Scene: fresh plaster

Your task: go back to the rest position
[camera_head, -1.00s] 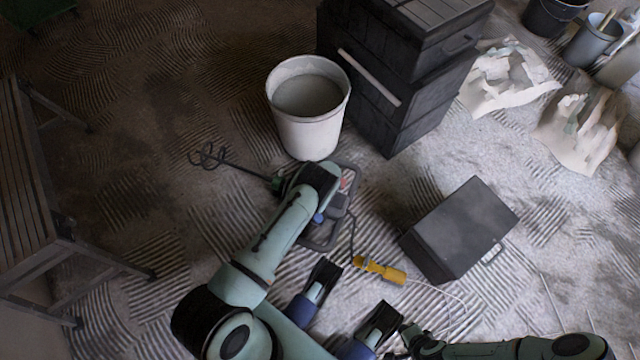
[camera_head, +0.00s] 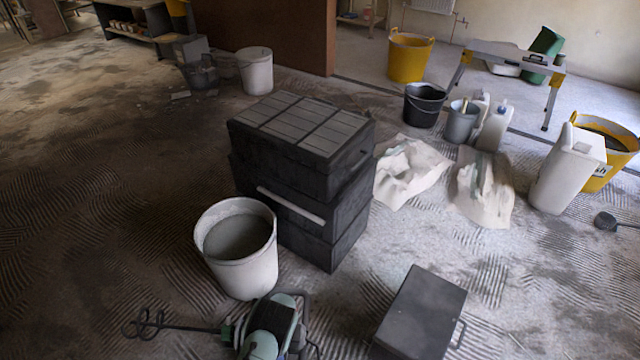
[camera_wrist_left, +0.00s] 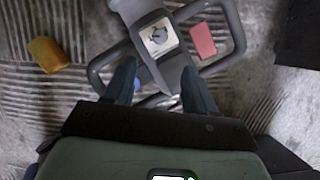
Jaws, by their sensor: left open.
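My left gripper (camera_wrist_left: 161,82) shows in the left wrist view, its two fingers apart. Beyond the fingertips lies the grey looped frame (camera_wrist_left: 229,38) of a power tool, with a pale panel and a red patch. I cannot tell whether the fingers touch it. In the head view a green arm link, probably mine, overlaps the mixer (camera_head: 170,326) at the bottom edge; its whisk points left. Neither gripper shows in the head view. My right gripper is out of sight.
A plaster bucket (camera_head: 236,280) stands beside stacked black cases (camera_head: 300,190). A dark box (camera_head: 422,315) lies at lower right. Torn bags (camera_head: 408,172), a black bucket (camera_head: 424,105) and a white canister (camera_head: 565,175) stand further back. Floor at left is open. A yellow piece (camera_wrist_left: 47,54) lies near the gripper.

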